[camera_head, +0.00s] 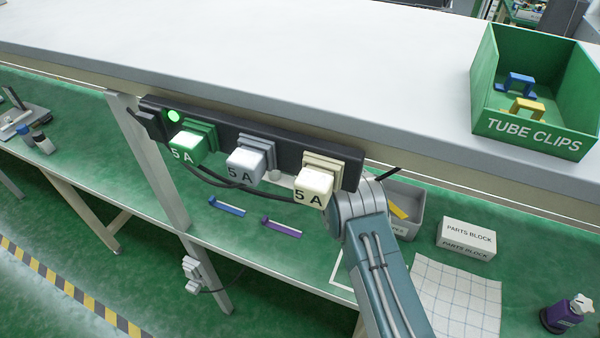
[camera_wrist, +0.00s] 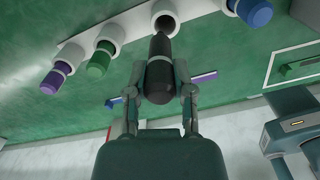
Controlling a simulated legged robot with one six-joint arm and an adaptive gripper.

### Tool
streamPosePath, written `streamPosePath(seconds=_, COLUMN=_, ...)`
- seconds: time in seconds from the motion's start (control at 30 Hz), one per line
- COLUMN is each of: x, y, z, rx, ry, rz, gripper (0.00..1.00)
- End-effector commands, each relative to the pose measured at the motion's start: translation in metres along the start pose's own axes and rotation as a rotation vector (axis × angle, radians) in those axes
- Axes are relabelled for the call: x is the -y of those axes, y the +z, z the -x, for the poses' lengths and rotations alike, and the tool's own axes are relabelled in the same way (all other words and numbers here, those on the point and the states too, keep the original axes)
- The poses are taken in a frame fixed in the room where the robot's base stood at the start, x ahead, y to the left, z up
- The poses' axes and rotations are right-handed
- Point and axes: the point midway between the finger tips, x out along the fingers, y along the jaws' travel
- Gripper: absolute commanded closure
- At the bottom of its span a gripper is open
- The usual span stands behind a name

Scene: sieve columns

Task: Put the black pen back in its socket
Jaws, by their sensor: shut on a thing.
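In the wrist view my gripper (camera_wrist: 160,82) is shut on the black pen (camera_wrist: 159,58), one finger on each side of it. The pen points toward an empty white socket (camera_wrist: 174,8) with a dark opening at the top of the picture. Its far end is right at the lower edge of this opening; I cannot tell whether it touches or enters it. The neighbouring sockets hold a purple pen (camera_wrist: 52,83), a green pen (camera_wrist: 98,66) and a blue pen (camera_wrist: 256,13). In the head view my arm hides the gripper, the black pen and the sockets.
A power strip (camera_head: 232,130) with several 5 A plugs hangs on the bench edge beside my arm. A green tube clips bin (camera_head: 545,110) stands on the bench top. Below are a grey bin (camera_head: 411,215), a parts block box (camera_head: 466,238) and a gridded sheet (camera_head: 455,300).

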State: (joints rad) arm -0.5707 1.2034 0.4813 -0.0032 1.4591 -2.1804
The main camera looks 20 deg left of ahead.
Motion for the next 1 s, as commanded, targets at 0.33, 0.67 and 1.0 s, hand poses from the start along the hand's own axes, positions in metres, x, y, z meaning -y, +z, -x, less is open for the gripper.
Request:
streamPosePath(seconds=0.33, x=0.008, y=0.006, z=-0.039, rx=-0.007, ry=0.004, rz=-0.004, gripper=1.0)
streamPosePath(seconds=0.67, x=0.004, y=0.003, z=-0.067, rx=-0.004, ry=-0.003, rz=-0.003, gripper=1.0)
streamPosePath(seconds=1.0, x=0.006, y=0.005, z=-0.062, rx=-0.003, ry=0.005, rz=-0.003, gripper=0.34)
